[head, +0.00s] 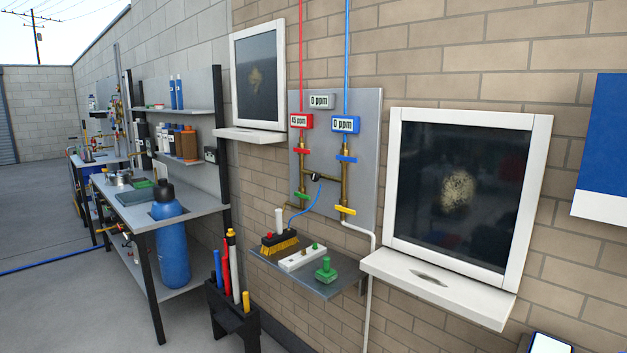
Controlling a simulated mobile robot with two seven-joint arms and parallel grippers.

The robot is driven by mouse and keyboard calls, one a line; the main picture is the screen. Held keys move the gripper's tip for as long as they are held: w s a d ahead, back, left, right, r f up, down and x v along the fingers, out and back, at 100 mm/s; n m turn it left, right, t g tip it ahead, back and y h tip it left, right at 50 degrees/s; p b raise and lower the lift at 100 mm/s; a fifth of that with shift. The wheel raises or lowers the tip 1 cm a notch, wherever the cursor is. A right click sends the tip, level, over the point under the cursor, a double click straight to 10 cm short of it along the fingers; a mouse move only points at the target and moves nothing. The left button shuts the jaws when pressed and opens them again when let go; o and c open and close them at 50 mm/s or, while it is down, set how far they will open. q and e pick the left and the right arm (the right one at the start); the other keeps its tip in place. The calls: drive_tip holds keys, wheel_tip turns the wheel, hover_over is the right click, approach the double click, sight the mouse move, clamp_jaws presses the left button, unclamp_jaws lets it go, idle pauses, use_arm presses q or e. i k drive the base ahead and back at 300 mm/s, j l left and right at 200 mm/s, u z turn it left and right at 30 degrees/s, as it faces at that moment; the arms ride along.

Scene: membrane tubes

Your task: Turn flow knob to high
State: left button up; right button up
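A grey panel (366,112) on the brick wall carries brass pipes fed by a red line (300,45) and a blue line (347,45). A small round black knob (315,177) sits on the cross pipe between the two brass columns. It may be the flow knob; its setting and any marks are too small to read. Displays read 0 ppm, 45 ppm and 0 ppm, the 45 on the red display (300,121). Neither of my grippers is in view.
Below the panel, a small grey shelf (325,289) holds a brush (279,245), a white block (301,258) and a green knobbed piece (326,271). A white-framed dark window (418,170) with a protruding sill is at right. A tube rack (230,312) and workbench (190,204) stand at left.

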sight(315, 176)
drive_tip(key=i+j, duration=0.2)
drive_tip(key=j, duration=0.15)
drive_tip(key=i+j+z, duration=0.1)
drive_tip(key=i+j, duration=0.35)
drive_tip(key=j, duration=0.2)
drive_tip(key=i+j+z, duration=0.1)
drive_tip(key=j, duration=0.25)
drive_tip(key=i+j, duration=0.3)
drive_tip(key=i+j+z, duration=0.1)
drive_tip(key=j, duration=0.35)
drive_tip(key=i, duration=0.05)
